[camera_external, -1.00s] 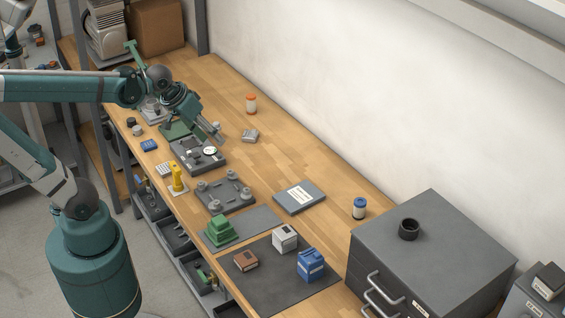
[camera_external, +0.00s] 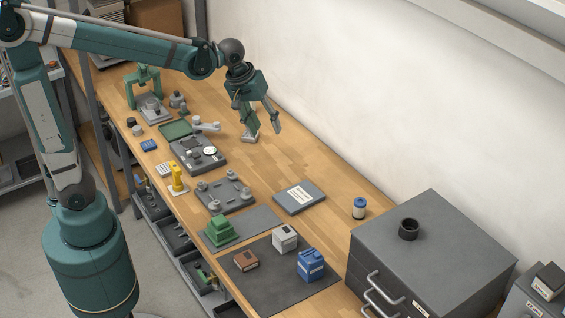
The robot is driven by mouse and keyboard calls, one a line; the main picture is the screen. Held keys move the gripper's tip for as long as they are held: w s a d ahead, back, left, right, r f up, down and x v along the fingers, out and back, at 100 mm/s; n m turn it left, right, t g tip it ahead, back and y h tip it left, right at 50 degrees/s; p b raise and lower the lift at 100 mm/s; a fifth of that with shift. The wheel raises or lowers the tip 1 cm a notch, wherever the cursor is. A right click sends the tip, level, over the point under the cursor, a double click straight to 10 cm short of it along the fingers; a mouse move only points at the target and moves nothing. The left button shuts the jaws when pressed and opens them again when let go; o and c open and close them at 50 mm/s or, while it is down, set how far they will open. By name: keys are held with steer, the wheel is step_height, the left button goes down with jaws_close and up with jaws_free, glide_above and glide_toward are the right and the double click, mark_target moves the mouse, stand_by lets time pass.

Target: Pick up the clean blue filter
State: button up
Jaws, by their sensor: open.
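My gripper (camera_external: 265,129) is open above the back half of the bench, pointing down. It is well to the left of the blue filter and farther up the bench, with a clear gap between them. The filter is fully in view and nothing touches it.
A grey cabinet (camera_external: 436,250) with a black ring on top stands right of the filter. A grey book-like box (camera_external: 299,197) lies left of it. A blue canister (camera_external: 310,265) and a light grey cube (camera_external: 285,238) stand on the dark mat. Bare bench lies along the wall.

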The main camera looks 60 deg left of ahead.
steer(key=w+d+f+n+g+p, duration=0.1)
steer(key=w+d+n+p, duration=0.1)
steer(key=w+d, duration=0.5)
steer(key=n+g+p, duration=0.3)
steer(key=n+p, duration=0.3)
glide_above(360, 201)
steer(key=a, duration=0.1)
steer(key=shift+y, duration=0.4)
step_height(360, 201, down, 15)
steer(key=shift+s+r, duration=0.1)
steer(key=shift+r, duration=0.1)
steer(key=shift+d+f+n, duration=0.3)
steer(key=shift+f+n, duration=0.05)
steer(key=shift+n, duration=0.05)
steer(key=shift+f, duration=1.25)
steer(key=shift+d+f, duration=0.15)
steer(key=shift+f, duration=1.2)
steer(key=shift+d+f, duration=0.1)
steer(key=shift+f, duration=1.2)
